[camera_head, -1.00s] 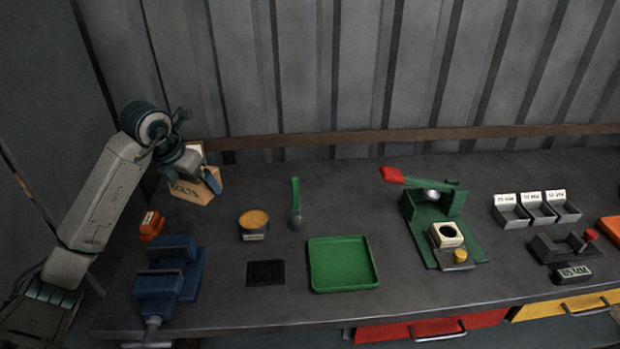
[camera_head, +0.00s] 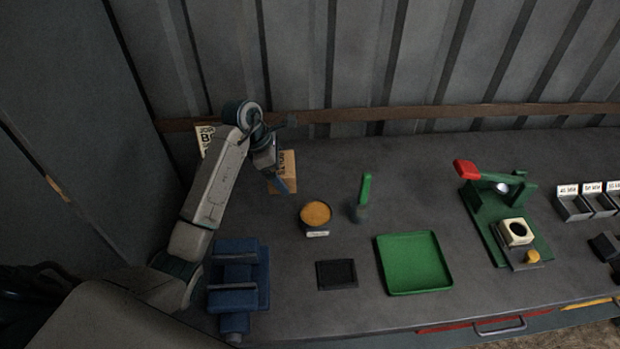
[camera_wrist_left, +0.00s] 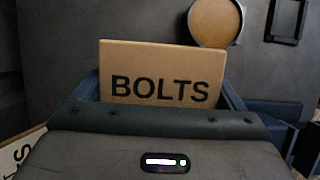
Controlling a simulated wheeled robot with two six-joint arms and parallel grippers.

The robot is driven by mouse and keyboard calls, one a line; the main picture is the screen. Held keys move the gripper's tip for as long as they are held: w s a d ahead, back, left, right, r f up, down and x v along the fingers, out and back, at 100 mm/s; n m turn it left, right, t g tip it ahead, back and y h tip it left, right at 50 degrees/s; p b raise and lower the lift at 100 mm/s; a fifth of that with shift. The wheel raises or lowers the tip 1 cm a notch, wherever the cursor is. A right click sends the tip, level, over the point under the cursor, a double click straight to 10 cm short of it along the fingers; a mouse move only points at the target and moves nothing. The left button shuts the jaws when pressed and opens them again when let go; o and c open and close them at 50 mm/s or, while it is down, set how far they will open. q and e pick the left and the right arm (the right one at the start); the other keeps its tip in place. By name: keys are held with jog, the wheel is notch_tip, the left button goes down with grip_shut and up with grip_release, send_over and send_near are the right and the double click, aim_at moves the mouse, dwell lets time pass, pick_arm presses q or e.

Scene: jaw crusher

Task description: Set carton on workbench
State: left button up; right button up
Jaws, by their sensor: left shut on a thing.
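The carton (camera_head: 288,166) is a small brown box with BOLTS printed on it. It is at the back left of the dark workbench (camera_head: 405,190). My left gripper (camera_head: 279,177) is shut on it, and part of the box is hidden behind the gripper. In the left wrist view the carton (camera_wrist_left: 163,72) sits between the two blue fingers, with its lettering facing the camera. I cannot tell whether its underside touches the bench. My right gripper is not in view.
A blue vise (camera_head: 238,280) stands below my left arm. An orange-topped round container (camera_head: 316,213), a green-handled brush (camera_head: 364,193), a black pad (camera_head: 337,274) and a green tray (camera_head: 414,262) lie to the right. A green press (camera_head: 500,215) stands further right. Bare bench lies between them.

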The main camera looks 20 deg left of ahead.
pick_arm(q)
jog(key=p, duration=0.2)
send_over(289, 201)
jog(key=a, duration=0.1)
jog(key=f, duration=0.4)
jog(key=shift+s+a+f, duration=0.15)
jog(key=shift+s+f, duration=0.05)
jog(key=shift+s, duration=0.1)
jog(key=shift+f, duration=0.4)
notch_tip(289, 201, down, 4)
jog(key=shift+r+p, duration=0.25)
jog(key=shift+p, duration=0.4)
jog(key=shift+f, duration=0.2)
jog(key=shift+f, duration=0.1)
jog(key=o, duration=0.9)
jog(key=shift+f, duration=0.1)
jog(key=shift+o, duration=0.8)
